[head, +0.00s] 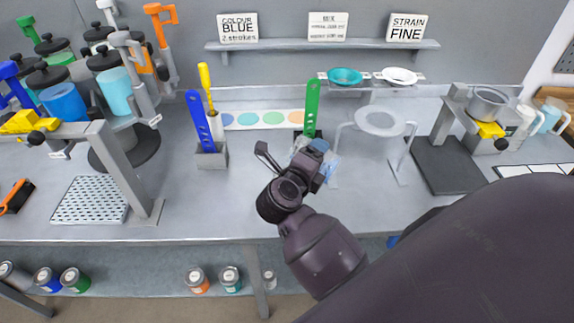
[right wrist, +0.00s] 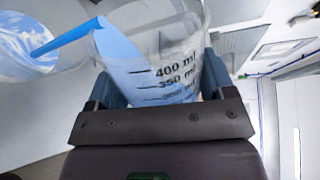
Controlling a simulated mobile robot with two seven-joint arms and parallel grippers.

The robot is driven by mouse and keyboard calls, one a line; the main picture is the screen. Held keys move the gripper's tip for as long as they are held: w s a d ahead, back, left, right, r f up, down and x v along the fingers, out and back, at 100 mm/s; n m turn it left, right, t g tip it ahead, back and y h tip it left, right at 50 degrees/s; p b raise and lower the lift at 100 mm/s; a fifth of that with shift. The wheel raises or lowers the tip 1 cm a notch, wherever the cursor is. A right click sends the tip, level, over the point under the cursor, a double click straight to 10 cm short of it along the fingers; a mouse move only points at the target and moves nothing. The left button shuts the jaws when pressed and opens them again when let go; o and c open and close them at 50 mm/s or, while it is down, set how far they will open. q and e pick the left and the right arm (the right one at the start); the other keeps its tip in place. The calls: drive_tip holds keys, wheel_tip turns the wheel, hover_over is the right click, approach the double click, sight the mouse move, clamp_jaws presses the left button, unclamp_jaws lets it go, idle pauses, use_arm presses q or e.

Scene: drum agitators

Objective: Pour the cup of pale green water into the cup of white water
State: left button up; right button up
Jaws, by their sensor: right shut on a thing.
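My right gripper (head: 322,158) is over the middle of the bench, shut on a clear measuring cup (right wrist: 180,45). The cup has black marks at 400 and 350 ml and is tilted. The liquid in it looks light blue rather than pale green. In the right wrist view, a blue stream (right wrist: 72,36) runs from its lip into a second clear cup (right wrist: 40,62), which holds light blue and whitish liquid (right wrist: 25,40). In the head view, the gripper hides most of both cups, and only a pale blue bit shows beside it. My left gripper is out of view.
A ring stand (head: 380,122) is right of the gripper. A green paddle (head: 311,108) stands just behind it, and a blue paddle (head: 199,118) in a grey holder is to the left. More jugs (head: 550,118) stand at the far right.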

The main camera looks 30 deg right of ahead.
drive_tip(key=shift+w+a+r+n, duration=0.15)
drive_tip(key=shift+w+r+n, duration=0.35)
drive_tip(key=shift+n, duration=0.4)
idle(1.4)
drive_tip(key=shift+a+f+n+g, duration=0.1)
drive_tip(key=shift+n+g, duration=0.2)
idle(0.3)
drive_tip(key=shift+s+m, duration=0.2)
drive_tip(key=shift+m, duration=0.3)
drive_tip(key=shift+s+d+f+m, duration=0.15)
drive_tip(key=shift+d+f+m, duration=0.1)
drive_tip(key=shift+m, duration=0.15)
drive_tip(key=shift+s+d+f+m+t, duration=0.1)
drive_tip(key=shift+s+f+m+t, duration=0.2)
drive_tip(key=shift+m+t, duration=0.2)
drive_tip(key=shift+s, duration=0.1)
